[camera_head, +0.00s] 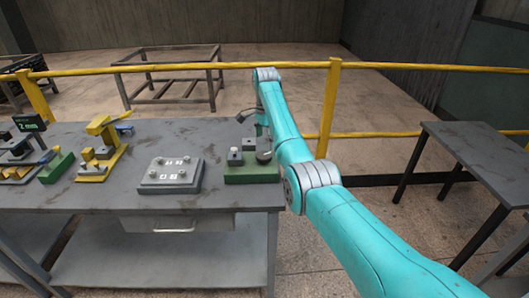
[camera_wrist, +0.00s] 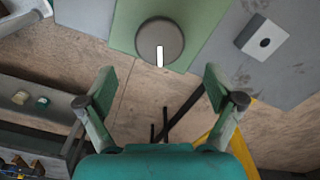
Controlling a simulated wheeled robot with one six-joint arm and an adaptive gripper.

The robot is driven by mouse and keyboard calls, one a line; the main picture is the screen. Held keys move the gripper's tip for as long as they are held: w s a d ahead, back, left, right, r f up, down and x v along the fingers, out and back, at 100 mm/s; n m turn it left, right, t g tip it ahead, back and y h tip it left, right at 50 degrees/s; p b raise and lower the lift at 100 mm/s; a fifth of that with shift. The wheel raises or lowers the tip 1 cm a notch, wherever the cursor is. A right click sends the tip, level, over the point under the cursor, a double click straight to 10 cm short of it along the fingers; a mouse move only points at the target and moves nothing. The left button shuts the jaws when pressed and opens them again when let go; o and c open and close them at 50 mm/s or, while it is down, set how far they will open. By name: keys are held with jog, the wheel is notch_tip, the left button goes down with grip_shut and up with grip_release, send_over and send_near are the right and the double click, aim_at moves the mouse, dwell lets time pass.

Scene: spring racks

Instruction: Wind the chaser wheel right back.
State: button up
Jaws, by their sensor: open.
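The chaser wheel appears to be the dark grey round disc (camera_wrist: 160,40) in the wrist view, with a white mark at its lower edge. It sits on a green base (camera_wrist: 125,25). In the head view a round dark disc (camera_head: 264,157) stands on the green base (camera_head: 250,178) near the bench's right end, partly hidden by my arm. My gripper (camera_wrist: 160,82) is open and empty; in the wrist view its fingers are below the disc in the picture and apart from it. In the head view my arm largely hides the gripper.
A grey plate with several studs (camera_head: 170,175), a yellow press-like fixture (camera_head: 101,150) and a small green-lettered display (camera_head: 29,122) stand leftward on the bench (camera_head: 150,208). A yellow rail (camera_head: 430,67) runs behind.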

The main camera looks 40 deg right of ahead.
aim_at(265, 154)
jog(key=shift+f, duration=2.8)
jog(key=c, duration=1.1)
